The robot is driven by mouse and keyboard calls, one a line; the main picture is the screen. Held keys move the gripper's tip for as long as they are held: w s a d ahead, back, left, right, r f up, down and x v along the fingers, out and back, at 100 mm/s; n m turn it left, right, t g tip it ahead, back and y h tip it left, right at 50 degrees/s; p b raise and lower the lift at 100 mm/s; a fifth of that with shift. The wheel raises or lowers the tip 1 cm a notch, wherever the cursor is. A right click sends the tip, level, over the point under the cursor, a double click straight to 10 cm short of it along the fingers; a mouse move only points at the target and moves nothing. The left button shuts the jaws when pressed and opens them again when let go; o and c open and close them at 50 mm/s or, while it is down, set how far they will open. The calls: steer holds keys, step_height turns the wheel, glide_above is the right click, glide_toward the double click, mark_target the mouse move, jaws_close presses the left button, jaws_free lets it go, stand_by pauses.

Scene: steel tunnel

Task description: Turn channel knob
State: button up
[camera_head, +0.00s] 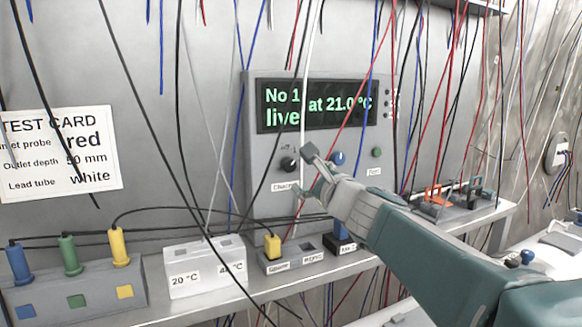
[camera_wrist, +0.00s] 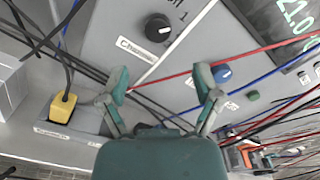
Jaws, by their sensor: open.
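The black channel knob (camera_head: 288,164) is on the front of the grey instrument box (camera_head: 262,205), above a white "Channel" label (camera_head: 286,187). My gripper (camera_head: 304,172) is open and empty, just right of the knob in the head view. In the wrist view my gripper (camera_wrist: 162,76) has its fingers spread below the knob, apart from it. The display (camera_head: 318,105) reads "No 1 live at 21.0 °C", partly crossed by wires.
A blue knob (camera_head: 337,158) and a green button (camera_head: 377,152) sit right of the channel knob. Loose wires hang across the panel; a red wire (camera_wrist: 240,55) passes near my fingers. A yellow plug (camera_head: 272,246) and a white block (camera_head: 205,266) stand on the shelf below.

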mark_target(291, 167)
steer(key=x, duration=0.8)
steer(key=shift+s+a+f, duration=0.1)
steer(key=shift+a, duration=0.25)
steer(key=shift+w, duration=0.25)
steer(key=shift+d, duration=0.15)
jaws_close()
